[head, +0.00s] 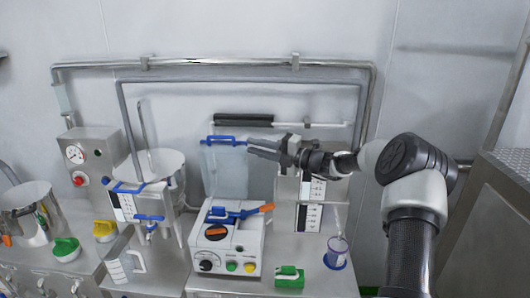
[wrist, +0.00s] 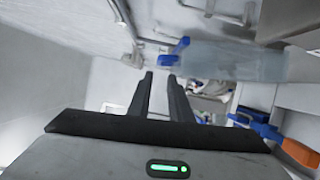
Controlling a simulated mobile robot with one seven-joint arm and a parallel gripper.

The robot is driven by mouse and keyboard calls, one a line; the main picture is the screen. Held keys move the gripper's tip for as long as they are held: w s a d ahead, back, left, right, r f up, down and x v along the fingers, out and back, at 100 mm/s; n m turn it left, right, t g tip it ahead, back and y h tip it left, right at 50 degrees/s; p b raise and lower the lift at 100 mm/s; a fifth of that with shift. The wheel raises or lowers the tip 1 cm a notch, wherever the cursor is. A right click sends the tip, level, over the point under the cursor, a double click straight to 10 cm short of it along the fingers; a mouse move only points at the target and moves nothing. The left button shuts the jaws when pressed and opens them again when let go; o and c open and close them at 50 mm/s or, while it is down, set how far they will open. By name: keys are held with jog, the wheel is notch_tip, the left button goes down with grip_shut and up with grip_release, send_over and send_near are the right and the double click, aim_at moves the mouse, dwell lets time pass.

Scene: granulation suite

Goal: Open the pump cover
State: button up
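The pump (head: 228,240) is a white box on the bench, with a dark round dial and coloured knobs on its front. A blue part with an orange end (head: 240,212) lies across its top; blue and orange parts also show at the right of the wrist view (wrist: 298,152). A translucent bluish panel (head: 224,168) with a blue handle stands upright behind the pump; it also shows in the wrist view (wrist: 235,62). I cannot tell which part is the cover. My gripper (head: 252,148) is open and empty, above the pump and beside the panel; its fingers (wrist: 161,78) are apart.
A metal vessel (head: 150,170) stands left of the pump, with a jug (head: 122,262) in front. Pipes (head: 240,64) run along the wall.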

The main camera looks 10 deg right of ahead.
jog(key=shift+v, duration=1.65)
jog(key=s+a+r+n+g+h, duration=0.1)
jog(key=s+a+n+g+h, duration=0.55)
jog(key=s+a+n, duration=1.15)
jog(key=s+d+r+n+h, duration=0.1)
jog(key=s+d+n+h, duration=0.2)
jog(key=s+n, duration=0.9)
jog(key=s+d+r+n+h, duration=0.1)
jog(key=s+d+n+h, duration=0.3)
jog(key=s+d+n, duration=0.4)
jog(key=s+n, duration=0.5)
jog(key=s, duration=0.2)
jog(key=shift+s+d+r, duration=0.2)
jog(key=shift+d+r, duration=0.2)
